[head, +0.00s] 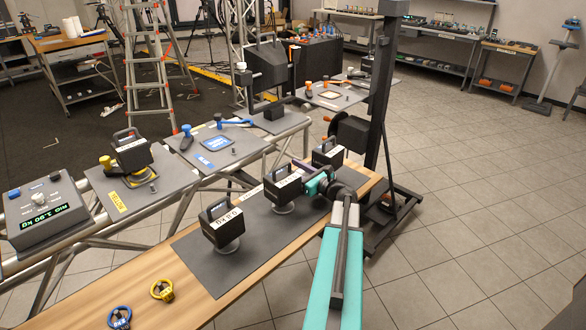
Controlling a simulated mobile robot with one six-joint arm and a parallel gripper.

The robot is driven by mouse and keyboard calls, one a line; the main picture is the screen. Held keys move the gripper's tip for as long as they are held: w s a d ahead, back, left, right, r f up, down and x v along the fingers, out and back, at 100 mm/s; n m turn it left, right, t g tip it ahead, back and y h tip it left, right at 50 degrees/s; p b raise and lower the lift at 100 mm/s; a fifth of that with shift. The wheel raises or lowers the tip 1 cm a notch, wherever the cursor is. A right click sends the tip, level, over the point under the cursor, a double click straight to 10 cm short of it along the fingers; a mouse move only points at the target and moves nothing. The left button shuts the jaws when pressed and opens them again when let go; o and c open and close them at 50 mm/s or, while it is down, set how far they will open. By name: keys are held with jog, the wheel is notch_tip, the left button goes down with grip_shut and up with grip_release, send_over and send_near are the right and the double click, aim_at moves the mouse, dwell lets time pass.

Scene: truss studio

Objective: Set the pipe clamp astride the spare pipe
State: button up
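A yellow ring-shaped piece (162,290) and a blue one (119,318) lie on the wooden bench's near left end. They look like clamps, but I cannot tell which piece is the pipe clamp. No separate spare pipe can be made out; grey truss tubes (130,245) run behind the bench. My teal arm reaches in from the lower right. My gripper (316,184) is over the mat, close to the right side of the middle black labelled unit (284,187). Its fingers are too small and hidden to show whether they are open, or touching the unit.
Black labelled units stand on the dark mat (262,232), at the front (222,226) and back (328,152). Grey panels on the truss carry another unit (132,150), a blue-handled piece (185,138) and a display box (45,212). A dark post (379,110) rises behind.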

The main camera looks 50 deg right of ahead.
jog(key=s+b, duration=0.1)
jog(key=s, duration=0.3)
jog(key=s+b, duration=0.1)
jog(key=s, duration=0.3)
jog(key=s+a+b, duration=0.1)
jog(key=s, duration=0.3)
jog(key=shift+d, duration=0.1)
dwell(0.6)
